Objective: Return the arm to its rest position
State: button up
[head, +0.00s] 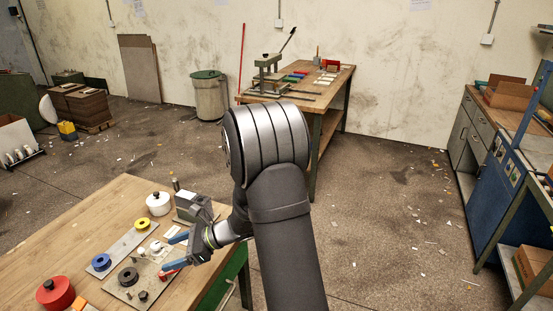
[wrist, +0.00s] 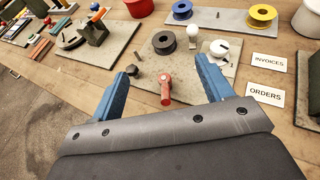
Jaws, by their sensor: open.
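My gripper (head: 176,252) is over the right part of the wooden bench (head: 121,190) at the lower left of the head view. Its two blue fingers are spread apart with nothing between them. In the wrist view my gripper (wrist: 166,86) shows both blue fingers at the bottom, open. A red-handled part (wrist: 165,88) lies on a grey plate (wrist: 146,80) beyond and between the fingertips in the picture. A black ring (wrist: 164,42) and a white-knobbed piece (wrist: 219,48) are on the same plate. Whether the fingers touch anything cannot be told.
Blue (wrist: 182,10) and yellow (wrist: 262,15) spools stand on a second plate. Cards marked INVOICES (wrist: 269,62) and ORDERS (wrist: 265,94) lie at the right. A red pot (head: 55,293) stands at the bench's left. A second bench (head: 331,84) stands behind; open floor (head: 390,220) lies right.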

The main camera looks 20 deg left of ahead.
jog(key=x, duration=0.9)
jog(key=shift+a+f, duration=0.1)
jog(key=shift+a, duration=0.05)
jog(key=o, duration=0.6)
jog(key=shift+w, duration=0.1)
